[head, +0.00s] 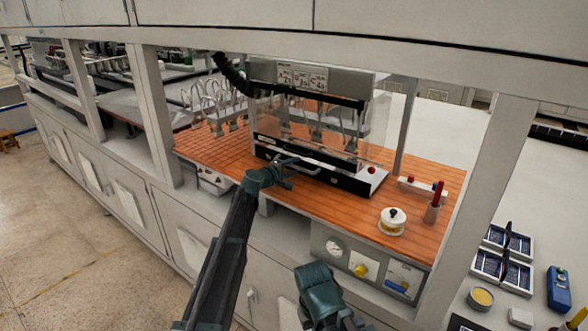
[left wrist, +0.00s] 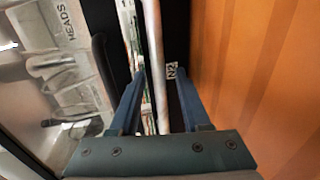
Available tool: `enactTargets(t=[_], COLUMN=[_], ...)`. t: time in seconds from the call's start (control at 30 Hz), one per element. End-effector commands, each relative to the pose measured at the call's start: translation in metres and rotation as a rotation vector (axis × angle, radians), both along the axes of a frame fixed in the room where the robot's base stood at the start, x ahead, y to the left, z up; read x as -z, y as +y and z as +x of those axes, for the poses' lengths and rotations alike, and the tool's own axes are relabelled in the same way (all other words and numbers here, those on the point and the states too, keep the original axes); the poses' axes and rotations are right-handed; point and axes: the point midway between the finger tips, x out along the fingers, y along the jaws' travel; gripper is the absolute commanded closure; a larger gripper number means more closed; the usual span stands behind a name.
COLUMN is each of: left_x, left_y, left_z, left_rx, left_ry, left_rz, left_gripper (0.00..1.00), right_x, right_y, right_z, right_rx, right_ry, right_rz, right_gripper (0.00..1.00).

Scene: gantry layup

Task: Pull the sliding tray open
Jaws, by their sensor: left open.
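A machine with a clear cover and a black lower front (head: 340,180) stands on the wooden bench top; this front seems to be the sliding tray's. A thin silver bar handle (head: 308,170) runs along it. My left gripper (head: 288,172) is at the left part of this front, by the handle. In the left wrist view, my left gripper's fingers (left wrist: 162,72) are open, one on each side of a pale bar (left wrist: 153,45), which looks like the handle. Gaps show beside the bar, and contact cannot be made out. My right gripper's fingers are not visible.
The orange wooden bench top (head: 420,175) holds a white round pot (head: 392,222) and a red-topped holder (head: 433,210) at the right. A post (head: 480,200) stands at the right. A control panel (head: 365,265) sits below the front edge. A black hose (head: 230,72) hangs at upper left.

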Motion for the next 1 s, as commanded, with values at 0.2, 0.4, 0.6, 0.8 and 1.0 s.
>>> enactTargets(t=[0.2,0.4,0.6,0.8,1.0], left_x=[0.0001,0.0002,0.0002,0.0003,0.0003], left_y=[-0.0008,-0.0008,-0.0008,-0.0008,-0.0007], left_z=[0.0006,0.0005,0.0005,0.0004,0.0003], left_rx=[0.0,0.0,0.0,0.001,0.001], left_ry=[0.0,0.0,0.0,0.001,0.0], left_rz=[0.0,0.0,0.0,0.0,0.001], left_gripper=[0.53,0.76,1.0,1.0,1.0], right_x=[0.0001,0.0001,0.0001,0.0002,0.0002], right_y=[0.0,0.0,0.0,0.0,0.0], right_z=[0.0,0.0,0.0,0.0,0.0], right_rx=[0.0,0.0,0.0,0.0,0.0], right_ry=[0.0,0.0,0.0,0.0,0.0], right_rz=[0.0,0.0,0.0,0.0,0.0], right_gripper=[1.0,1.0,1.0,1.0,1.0])
